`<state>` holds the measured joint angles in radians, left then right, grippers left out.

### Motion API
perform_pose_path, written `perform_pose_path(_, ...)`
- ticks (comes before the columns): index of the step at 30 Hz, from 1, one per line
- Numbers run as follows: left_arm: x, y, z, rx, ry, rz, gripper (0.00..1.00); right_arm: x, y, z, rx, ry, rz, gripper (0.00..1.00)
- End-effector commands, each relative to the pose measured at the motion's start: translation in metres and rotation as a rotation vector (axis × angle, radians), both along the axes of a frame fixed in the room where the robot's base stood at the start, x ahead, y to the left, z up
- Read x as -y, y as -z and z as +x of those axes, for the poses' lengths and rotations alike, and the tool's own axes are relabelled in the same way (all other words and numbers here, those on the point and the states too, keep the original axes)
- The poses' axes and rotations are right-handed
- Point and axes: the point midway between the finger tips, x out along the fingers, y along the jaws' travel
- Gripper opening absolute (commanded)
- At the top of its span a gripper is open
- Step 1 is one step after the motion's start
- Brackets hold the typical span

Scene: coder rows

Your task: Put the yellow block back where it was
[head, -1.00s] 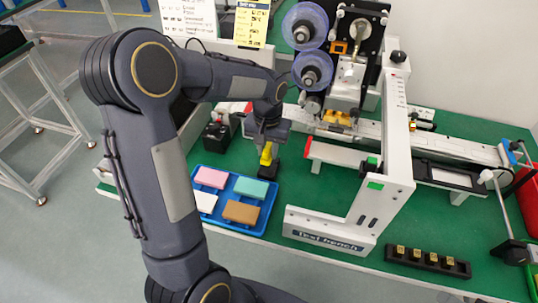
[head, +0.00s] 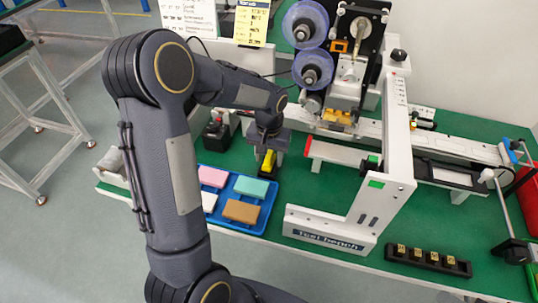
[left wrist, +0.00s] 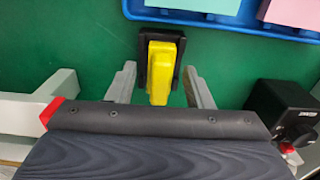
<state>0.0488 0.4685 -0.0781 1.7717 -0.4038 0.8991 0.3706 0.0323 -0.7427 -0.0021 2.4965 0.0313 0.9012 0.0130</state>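The yellow block (head: 267,163) stands in or on a small black base beside the blue tray, on the green table. In the left wrist view the yellow block (left wrist: 162,65) is upright in the middle, with the black base (left wrist: 143,60) around its far end. My left gripper (head: 269,153) is above it, pointing down. In the left wrist view the fingers of my left gripper (left wrist: 160,82) are spread on both sides of the block, with green gaps between. How deep the block sits in the base cannot be told. My right gripper is not in view.
The blue tray (head: 238,228) holds pink, teal, white and brown blocks, close to the black base. A black box with a knob (left wrist: 285,112) stands near the left gripper. The white test bench frame (head: 400,150) rises to the right. A black strip (head: 428,261) holds several small brass pieces.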

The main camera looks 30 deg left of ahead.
Motion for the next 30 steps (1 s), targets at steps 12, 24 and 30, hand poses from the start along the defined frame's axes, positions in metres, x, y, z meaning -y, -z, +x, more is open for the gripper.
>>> perform_pose_path(12,0.000,-0.024,0.001,0.005,-0.001,0.000,0.47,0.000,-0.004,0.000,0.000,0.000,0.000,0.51)
perform_pose_path(24,0.000,-0.105,0.001,0.004,0.000,-0.001,0.47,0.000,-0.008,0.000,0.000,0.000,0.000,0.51)
perform_pose_path(30,0.000,-0.124,-0.002,0.006,0.001,-0.005,0.47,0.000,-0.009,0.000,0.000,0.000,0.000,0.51)
